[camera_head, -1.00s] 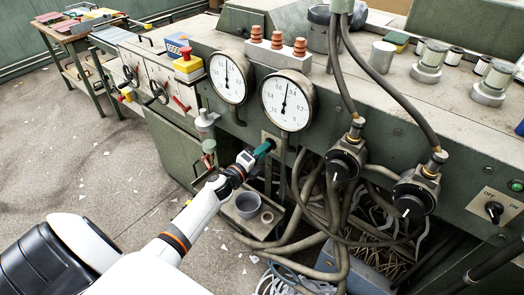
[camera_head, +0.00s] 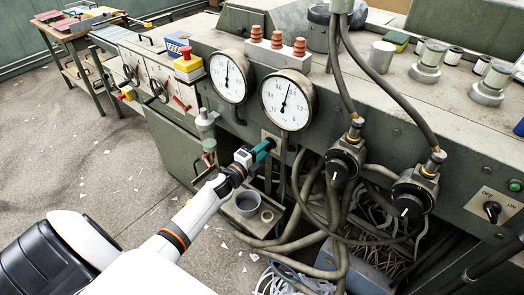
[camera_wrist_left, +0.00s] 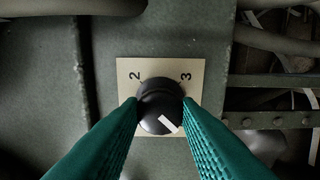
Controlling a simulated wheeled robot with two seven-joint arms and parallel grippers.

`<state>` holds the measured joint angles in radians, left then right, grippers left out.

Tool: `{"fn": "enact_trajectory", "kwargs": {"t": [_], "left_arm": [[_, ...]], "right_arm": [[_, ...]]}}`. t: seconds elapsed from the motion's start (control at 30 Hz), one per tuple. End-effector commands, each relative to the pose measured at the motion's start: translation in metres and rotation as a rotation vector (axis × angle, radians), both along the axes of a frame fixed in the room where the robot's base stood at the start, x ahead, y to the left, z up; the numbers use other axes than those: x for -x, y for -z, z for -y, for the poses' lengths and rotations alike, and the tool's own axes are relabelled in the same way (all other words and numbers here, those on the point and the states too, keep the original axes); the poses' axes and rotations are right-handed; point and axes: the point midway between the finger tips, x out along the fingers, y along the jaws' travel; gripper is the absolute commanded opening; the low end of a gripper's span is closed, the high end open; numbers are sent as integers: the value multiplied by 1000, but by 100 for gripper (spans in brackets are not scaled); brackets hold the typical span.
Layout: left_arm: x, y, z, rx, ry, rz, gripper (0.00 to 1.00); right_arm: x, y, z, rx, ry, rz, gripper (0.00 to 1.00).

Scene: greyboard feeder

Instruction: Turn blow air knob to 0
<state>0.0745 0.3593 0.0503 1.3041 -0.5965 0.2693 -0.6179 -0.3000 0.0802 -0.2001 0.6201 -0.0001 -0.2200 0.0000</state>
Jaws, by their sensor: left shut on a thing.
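The black round knob (camera_wrist_left: 158,92) sits on a cream plate (camera_wrist_left: 128,68) marked 2 at upper left and 3 at upper right in the left wrist view. Its white pointer line slants to the lower right in that view. The lower part of the plate is hidden by my fingers. My left gripper (camera_wrist_left: 161,108) has its green fingers shut on the knob, one on each side. In the head view my left gripper (camera_head: 268,147) reaches the machine front below the gauges, and a corner of the plate (camera_head: 270,135) shows. My right gripper is not in view.
Two white dial gauges (camera_head: 287,100) (camera_head: 229,77) are above my left gripper. Thick hoses (camera_head: 325,215) and two black regulator knobs (camera_head: 412,201) are to the right. An ON/OFF switch (camera_head: 493,211) is at far right. A grey cup (camera_head: 248,204) stands below my gripper.

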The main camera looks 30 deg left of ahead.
Motion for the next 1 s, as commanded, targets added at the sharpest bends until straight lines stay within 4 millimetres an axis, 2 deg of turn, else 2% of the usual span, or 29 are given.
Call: {"fn": "enact_trajectory", "kwargs": {"t": [0.03, 0.07, 0.17, 0.2, 0.47, 0.57, 0.67, 1.0], "left_arm": [[1, 1, 0, 3, 0, -3, 7], [1, 1, 0, 3, 0, -3, 33], [1, 1, 0, 2, 0, -2, 49], [0, 1, 0, 2, 0, -2, 51], [1, 0, 0, 0, 0, -1, 51], [8, 2, -1, 0, 0, -2, 51], [22, 3, -2, -1, 0, -3, 51], [93, 4, -7, 1, 0, -4, 51]], "right_arm": [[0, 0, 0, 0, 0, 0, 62], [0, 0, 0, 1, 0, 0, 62], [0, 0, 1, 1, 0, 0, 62], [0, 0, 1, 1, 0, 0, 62], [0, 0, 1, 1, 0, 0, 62], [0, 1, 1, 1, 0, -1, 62], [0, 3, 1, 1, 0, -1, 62], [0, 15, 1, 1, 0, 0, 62]]}}
